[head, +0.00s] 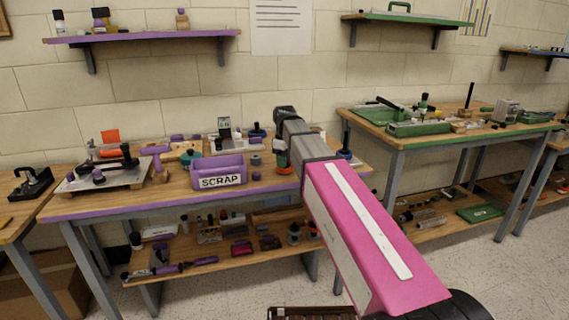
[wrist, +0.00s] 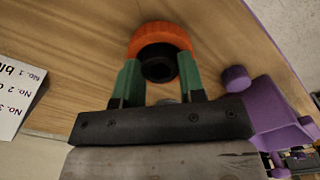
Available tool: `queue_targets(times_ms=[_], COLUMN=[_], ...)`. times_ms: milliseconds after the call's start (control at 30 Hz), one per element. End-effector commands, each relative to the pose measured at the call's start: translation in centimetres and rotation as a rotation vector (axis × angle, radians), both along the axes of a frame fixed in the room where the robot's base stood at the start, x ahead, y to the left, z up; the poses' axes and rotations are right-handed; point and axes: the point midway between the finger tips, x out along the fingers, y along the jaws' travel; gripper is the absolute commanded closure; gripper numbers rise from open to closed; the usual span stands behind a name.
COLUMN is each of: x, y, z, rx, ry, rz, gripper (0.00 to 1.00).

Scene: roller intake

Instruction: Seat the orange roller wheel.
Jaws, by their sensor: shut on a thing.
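The orange roller wheel (wrist: 160,37) shows in the wrist view with a dark round hub at its middle. My gripper (wrist: 158,68) has its two green fingertips on either side of the hub, shut on the wheel. In the head view my gripper (head: 283,160) is over the right part of the purple-edged bench, with a bit of orange at its tip; my arm partly hides it. A fixture on a pale plate (head: 75,184) stands at the bench's left, with an orange part and dark bars on it. I cannot make out the wheel's seat.
A purple SCRAP bin (head: 219,172) stands at the bench's front middle, left of my gripper. Small parts crowd the bench's back. The wrist view shows a purple part (wrist: 282,118) at right and a printed sheet (wrist: 15,98) at left. A green-edged bench (head: 400,142) stands at right.

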Motion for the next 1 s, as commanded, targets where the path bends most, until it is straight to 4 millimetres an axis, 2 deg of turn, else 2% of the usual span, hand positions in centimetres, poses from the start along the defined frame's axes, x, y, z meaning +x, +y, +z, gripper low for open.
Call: queue_targets(times_ms=[700,1000], x=[0.2,0.2], y=[0.1,0.1], z=[4.0,4.7], rx=[0.001,0.002], ry=[-0.004,-0.003], rz=[0.000,0.000], gripper=[0.95,0.95])
